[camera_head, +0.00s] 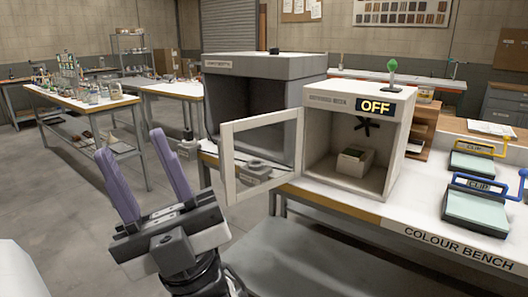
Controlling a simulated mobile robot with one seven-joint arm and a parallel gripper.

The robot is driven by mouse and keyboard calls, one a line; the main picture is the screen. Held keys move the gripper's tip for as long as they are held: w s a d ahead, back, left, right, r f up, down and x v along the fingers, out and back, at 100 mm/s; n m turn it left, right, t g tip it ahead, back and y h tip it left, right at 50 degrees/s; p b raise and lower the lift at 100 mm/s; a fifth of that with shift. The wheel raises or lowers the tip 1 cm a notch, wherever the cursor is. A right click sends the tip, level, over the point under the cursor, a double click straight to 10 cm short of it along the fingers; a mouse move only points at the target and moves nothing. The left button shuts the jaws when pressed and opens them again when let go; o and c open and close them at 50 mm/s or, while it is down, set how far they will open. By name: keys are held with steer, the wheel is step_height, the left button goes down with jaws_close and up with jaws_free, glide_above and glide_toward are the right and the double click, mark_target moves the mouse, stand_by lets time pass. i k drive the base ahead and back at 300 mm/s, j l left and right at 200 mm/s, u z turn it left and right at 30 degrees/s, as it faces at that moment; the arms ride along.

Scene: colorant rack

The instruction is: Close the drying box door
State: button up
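The drying box (330,104) is a cream cabinet on the bench, with a lit "OFF" display (375,107) at its upper right. Its door (228,165), a pale frame around a clear pane, stands wide open, swung out to the left and toward me from the left side of the box. Inside the box a small block-like item (352,160) sits on the floor below a dark fan. My gripper (138,172) is in front of the bench, left of the door and apart from it. Its two purple fingers point up, spread apart with nothing between them.
A larger grey cabinet (265,66) stands behind the open door. Two clip boards, one with a yellow handle (474,165) and one with a blue handle (477,208), lie on the bench at right. Cluttered tables (75,97) stand at back left.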

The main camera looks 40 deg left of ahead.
mark_target(226, 144)
steer(key=i+j+z, duration=0.25)
steer(key=j, duration=0.8)
steer(key=k+j+z, duration=0.1)
steer(key=j+z, duration=0.15)
steer(key=j, duration=0.75)
steer(key=j+z, duration=0.3)
steer(key=j, duration=0.8)
steer(key=i+j+z, duration=0.1)
steer(key=j, duration=0.3)
steer(key=i+j, duration=0.15)
steer(key=j, duration=0.25)
steer(key=k+j+z, duration=0.1)
steer(key=k, duration=0.3)
steer(key=k+j, duration=0.2)
steer(key=k, duration=0.2)
steer(key=k+j+z, duration=0.15)
steer(key=k, duration=0.3)
